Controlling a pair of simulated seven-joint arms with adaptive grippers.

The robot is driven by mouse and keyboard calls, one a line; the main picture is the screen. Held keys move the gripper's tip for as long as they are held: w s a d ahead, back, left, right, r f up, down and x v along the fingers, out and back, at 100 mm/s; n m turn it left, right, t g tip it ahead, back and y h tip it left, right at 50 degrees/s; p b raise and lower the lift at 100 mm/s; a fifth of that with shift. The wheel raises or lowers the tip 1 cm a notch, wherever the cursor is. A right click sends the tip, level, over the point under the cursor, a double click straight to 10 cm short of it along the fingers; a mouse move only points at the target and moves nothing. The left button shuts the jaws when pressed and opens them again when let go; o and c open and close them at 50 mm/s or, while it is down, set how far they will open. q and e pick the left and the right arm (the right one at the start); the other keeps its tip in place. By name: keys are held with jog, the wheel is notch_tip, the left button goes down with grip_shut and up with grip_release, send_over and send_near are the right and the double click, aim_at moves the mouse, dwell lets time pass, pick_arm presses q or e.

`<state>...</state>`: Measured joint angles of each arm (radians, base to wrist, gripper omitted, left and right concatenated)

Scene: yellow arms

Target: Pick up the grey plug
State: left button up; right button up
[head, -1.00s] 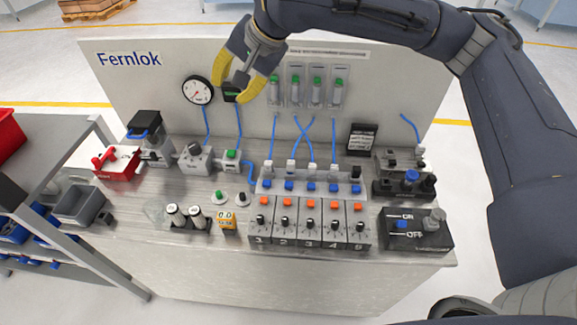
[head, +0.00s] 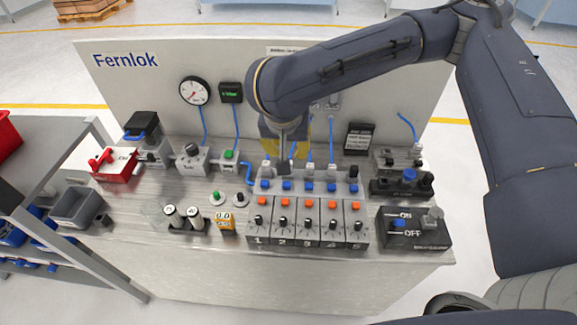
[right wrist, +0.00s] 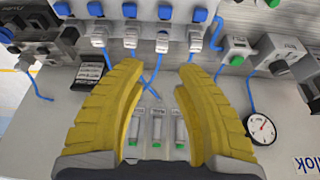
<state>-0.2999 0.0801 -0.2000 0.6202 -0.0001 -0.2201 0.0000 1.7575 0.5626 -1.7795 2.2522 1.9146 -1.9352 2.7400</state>
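Several light grey plug-like fittings stand in a row along the back of the valve manifold, most with blue hoses. One is the grey fitting (head: 310,168) in the head view; the right wrist view shows the row near its top, with one grey fitting (right wrist: 163,41) near the middle. I cannot tell which is the task's grey plug. My right gripper (right wrist: 157,72) is open and empty, its yellow fingers spread below the row in that view, apart from the fittings. In the head view my right gripper (head: 284,150) is mostly hidden by its own arm. My left gripper is not in view.
Numbered switch boxes (head: 308,222) stand in front of the manifold. The ON/OFF box (head: 415,240) is at right.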

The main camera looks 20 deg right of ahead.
jog(key=shift+a+x, duration=0.2)
jog(key=shift+x, duration=6.45)
